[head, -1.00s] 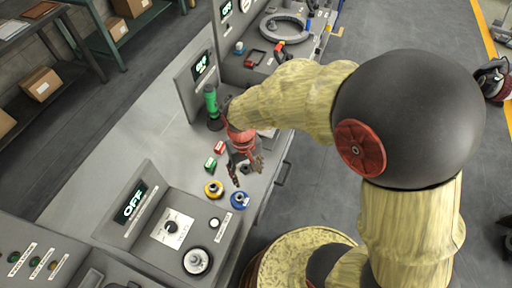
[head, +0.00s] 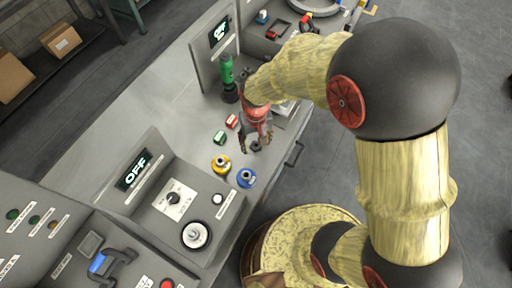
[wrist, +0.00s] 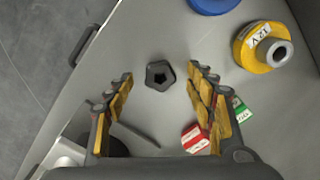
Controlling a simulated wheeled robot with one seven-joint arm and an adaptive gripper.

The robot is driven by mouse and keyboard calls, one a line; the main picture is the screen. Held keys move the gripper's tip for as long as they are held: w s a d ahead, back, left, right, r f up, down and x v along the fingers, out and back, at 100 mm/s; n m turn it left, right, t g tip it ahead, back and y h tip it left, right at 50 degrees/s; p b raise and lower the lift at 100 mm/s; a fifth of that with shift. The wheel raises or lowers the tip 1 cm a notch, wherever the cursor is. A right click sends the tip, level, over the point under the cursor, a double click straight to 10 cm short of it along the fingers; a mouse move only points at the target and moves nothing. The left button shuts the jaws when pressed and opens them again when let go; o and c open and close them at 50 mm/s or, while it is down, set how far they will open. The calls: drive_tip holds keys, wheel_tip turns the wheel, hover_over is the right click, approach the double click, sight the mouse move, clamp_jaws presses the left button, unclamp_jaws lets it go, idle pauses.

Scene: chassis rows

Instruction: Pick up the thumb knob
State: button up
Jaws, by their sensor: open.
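The thumb knob (wrist: 160,75) is a small dark, five-sided piece with a round hole in its middle. It lies on the grey bench top (wrist: 150,30). In the wrist view it sits between the spread fingertips of my gripper (wrist: 160,73), with a gap on both sides. My gripper is open and empty. In the head view my gripper (head: 256,148) points down over the bench near its front edge, and the knob is small and hard to make out between the fingers.
A yellow ring piece (head: 220,163) and a blue one (head: 246,178) stand close by. A red-and-white block (wrist: 195,138) and a green block (head: 219,138) lie beside the right finger. A green-handled tool (head: 227,75) stands behind. A control panel (head: 185,215) rises at the front left.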

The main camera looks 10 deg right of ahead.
drive_tip(key=shift+f, duration=0.45)
drive_tip(key=shift+c, duration=1)
drive_tip(key=c, duration=0.7)
drive_tip(key=shift+c, duration=0.8)
